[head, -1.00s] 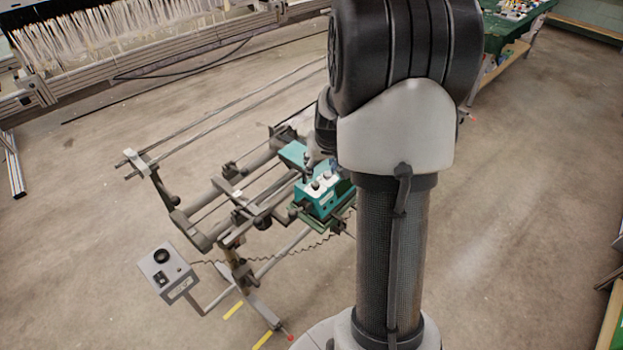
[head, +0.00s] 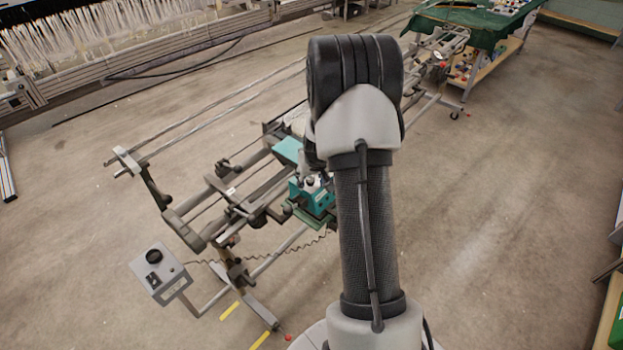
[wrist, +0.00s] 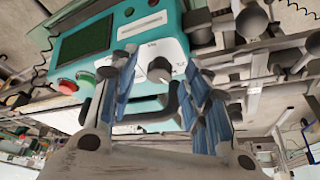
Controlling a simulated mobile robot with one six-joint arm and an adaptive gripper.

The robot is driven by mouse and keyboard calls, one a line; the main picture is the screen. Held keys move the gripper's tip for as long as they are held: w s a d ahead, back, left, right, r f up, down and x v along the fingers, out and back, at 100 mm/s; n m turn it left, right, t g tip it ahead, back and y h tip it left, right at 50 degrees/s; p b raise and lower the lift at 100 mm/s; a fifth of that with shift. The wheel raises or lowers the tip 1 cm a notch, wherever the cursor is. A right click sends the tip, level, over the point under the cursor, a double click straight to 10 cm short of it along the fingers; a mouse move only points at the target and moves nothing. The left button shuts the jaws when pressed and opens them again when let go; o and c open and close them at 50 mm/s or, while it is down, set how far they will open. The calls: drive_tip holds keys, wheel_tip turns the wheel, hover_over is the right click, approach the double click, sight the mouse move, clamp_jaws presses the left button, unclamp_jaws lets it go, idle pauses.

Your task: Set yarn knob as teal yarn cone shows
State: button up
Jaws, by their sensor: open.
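A teal control box (head: 318,200) sits on the frame of the machine in the head view, partly covered by my arm. In the wrist view the teal box (wrist: 152,19) shows large, with a dark display, a red button and a green button. A black knob (wrist: 160,69) with a pale mark stands on its white panel. Another dark knob (wrist: 105,73) is partly behind the left finger. My gripper (wrist: 161,73) is open, its blue fingers on either side of the black knob in the picture; contact cannot be told. I cannot make out a teal yarn cone.
A grey switch box (head: 160,272) on an arm stands at the front left of the machine, with a coiled cable. A cart with a green cloth (head: 475,22) is at the back right.

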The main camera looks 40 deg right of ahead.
clamp_jaws()
idle(0.5)
